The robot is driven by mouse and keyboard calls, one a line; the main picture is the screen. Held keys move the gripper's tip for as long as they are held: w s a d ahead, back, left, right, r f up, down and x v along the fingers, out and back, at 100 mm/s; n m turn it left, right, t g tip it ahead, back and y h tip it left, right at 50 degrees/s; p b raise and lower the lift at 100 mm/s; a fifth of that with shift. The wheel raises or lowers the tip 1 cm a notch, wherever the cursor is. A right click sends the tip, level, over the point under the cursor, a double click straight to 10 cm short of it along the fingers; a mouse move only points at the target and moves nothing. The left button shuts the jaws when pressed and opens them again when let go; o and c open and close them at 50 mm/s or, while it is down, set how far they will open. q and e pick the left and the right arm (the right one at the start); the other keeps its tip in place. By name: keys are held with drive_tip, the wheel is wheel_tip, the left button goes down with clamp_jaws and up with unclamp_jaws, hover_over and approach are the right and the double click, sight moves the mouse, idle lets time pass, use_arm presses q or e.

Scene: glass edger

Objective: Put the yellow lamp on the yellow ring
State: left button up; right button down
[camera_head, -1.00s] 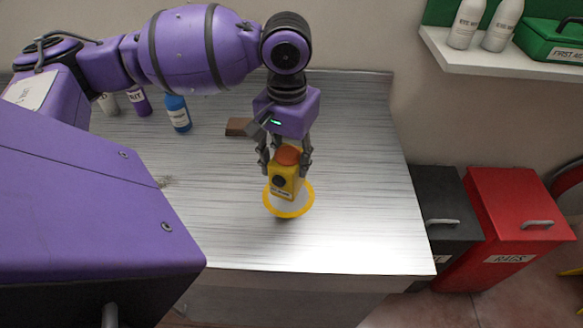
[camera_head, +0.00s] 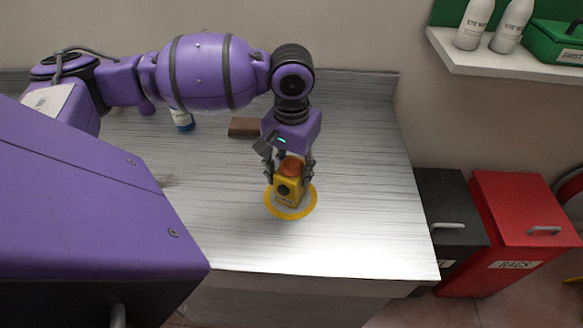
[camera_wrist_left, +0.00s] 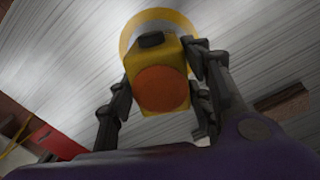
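The yellow lamp (camera_head: 288,191) has an orange-red top and a dark round knob on its front. My left gripper (camera_head: 291,174) points down with its fingers on both sides of the lamp, shut on it. The yellow ring (camera_head: 291,216) lies flat on the counter; the lamp is over it in the head view and hides its back part. In the left wrist view, the lamp (camera_wrist_left: 158,72) is between the fingers (camera_wrist_left: 160,95), with part of the ring (camera_wrist_left: 150,18) beyond it. I cannot tell whether the lamp touches the counter. My right gripper is not in view.
The grey counter (camera_head: 365,200) is clear around the ring. A brown block (camera_head: 244,127) and a blue bottle (camera_head: 182,120) are behind, to the left. A black bin (camera_head: 440,190) and a red bin (camera_head: 515,220) stand right of the counter. A white shelf (camera_head: 500,60) hangs above.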

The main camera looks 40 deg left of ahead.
use_arm(q)
drive_tip(key=o, duration=0.3)
drive_tip(key=shift+o, duration=0.2)
wheel_tip(320, 180, up, 12)
drive_tip(key=shift+r+p, duration=0.15)
drive_tip(key=shift+p, duration=0.5)
